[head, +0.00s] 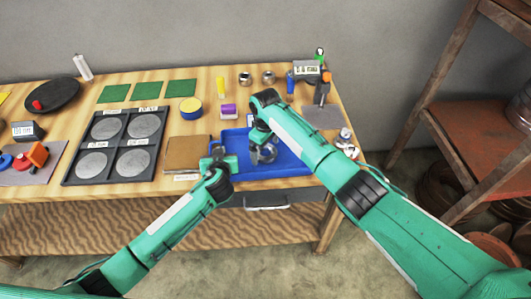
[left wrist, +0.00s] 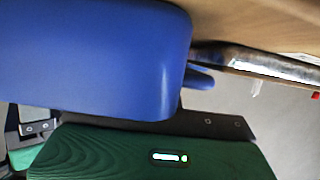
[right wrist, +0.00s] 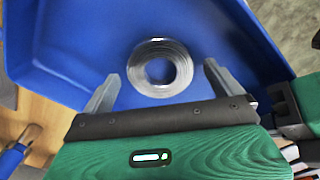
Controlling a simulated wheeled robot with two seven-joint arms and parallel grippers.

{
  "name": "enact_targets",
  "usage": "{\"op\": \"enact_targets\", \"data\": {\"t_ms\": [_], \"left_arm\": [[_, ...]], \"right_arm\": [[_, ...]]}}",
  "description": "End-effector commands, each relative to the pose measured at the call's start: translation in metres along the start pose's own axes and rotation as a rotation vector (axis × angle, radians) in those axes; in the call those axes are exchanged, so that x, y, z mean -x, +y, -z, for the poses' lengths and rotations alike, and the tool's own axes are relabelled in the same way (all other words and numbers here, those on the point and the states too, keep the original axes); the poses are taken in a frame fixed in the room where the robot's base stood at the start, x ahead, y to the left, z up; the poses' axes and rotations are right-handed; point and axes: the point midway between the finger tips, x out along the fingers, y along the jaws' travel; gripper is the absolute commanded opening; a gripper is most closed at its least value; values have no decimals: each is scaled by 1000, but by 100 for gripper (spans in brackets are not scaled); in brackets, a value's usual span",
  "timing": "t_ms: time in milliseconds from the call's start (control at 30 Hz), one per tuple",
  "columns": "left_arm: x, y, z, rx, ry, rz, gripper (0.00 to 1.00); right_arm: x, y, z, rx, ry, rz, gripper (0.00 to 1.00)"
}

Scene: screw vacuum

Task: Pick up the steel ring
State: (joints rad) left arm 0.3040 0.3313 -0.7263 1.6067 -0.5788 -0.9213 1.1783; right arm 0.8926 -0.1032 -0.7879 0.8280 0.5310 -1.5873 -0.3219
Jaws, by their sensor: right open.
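The steel ring (right wrist: 137,72) lies flat on the floor of a blue tray (right wrist: 75,45) in the right wrist view. My right gripper (right wrist: 160,90) is open, with one finger to each side of the ring's near edge, and nothing is held. In the head view, my right gripper (head: 262,150) is over the blue tray (head: 290,165) and hides part of it. My left gripper (head: 218,160) is at the tray's left edge. The left wrist view is mostly filled by the tray's blue wall (left wrist: 90,60), which hides the left fingers.
A dark board with several round metal discs (head: 119,143) lies on the wooden table to the left. A brown block (head: 186,153) is beside the tray. Cups, a yellow-topped tin (head: 190,107) and small tools stand behind. A rack (head: 470,130) stands to the right.

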Motion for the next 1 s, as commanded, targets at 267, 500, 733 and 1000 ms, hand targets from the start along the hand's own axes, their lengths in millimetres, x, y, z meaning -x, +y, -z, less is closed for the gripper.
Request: {"op": "enact_targets", "data": {"t_ms": [267,500,733,1000], "left_arm": [[0,0,0,0,1,1,0],[0,0,0,0,1,1,0],[0,0,0,0,1,1,0],[0,0,0,0,0,1,0]], "right_arm": [[-5,0,0,0,0,0,96],[-5,0,0,0,0,0,55],[-4,0,1,0,2,-1,31],[11,1,1,1,5,-2,31]]}}
